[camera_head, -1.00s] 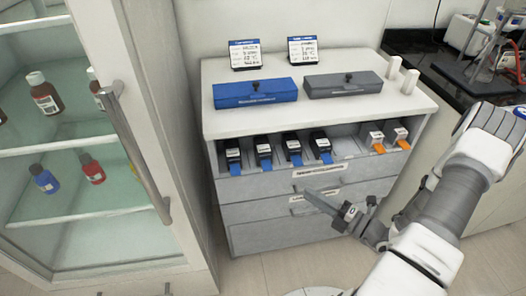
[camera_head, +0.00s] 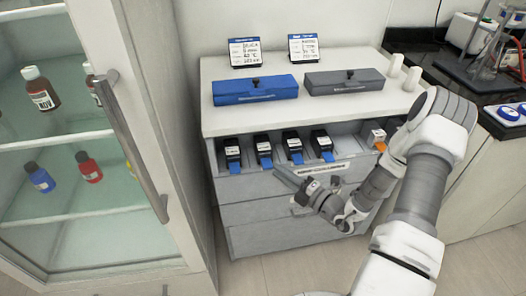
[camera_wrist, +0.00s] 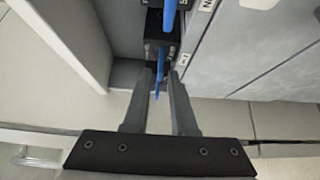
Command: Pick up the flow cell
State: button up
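Several small black cartridges with blue tabs (camera_head: 264,150) stand in a row in the open top drawer. A white one with an orange tab (camera_head: 373,133) stands at the drawer's right. None is clearly labelled as the flow cell. My gripper (camera_head: 281,175) is at the drawer front, pointing left. In the wrist view my gripper (camera_wrist: 163,76) has its fingers apart and empty. A black cartridge (camera_wrist: 156,50) lies just beyond the fingertips, its blue tab showing between them in the picture. I cannot tell the depth between tab and fingers.
A blue case (camera_head: 254,91) and a grey case (camera_head: 343,82) lie on the white cabinet top (camera_head: 300,117), with two label stands behind. A glass-door cabinet (camera_head: 128,140) with bottles stands at left.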

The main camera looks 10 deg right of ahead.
aim_at(270, 165)
jog(key=b+x, duration=0.1)
jog(key=x, duration=0.3)
jog(key=shift+w+a, duration=0.1)
jog(key=shift+w, duration=0.2)
jog(key=shift+c, duration=0.3)
grip_shut()
dwell(0.9)
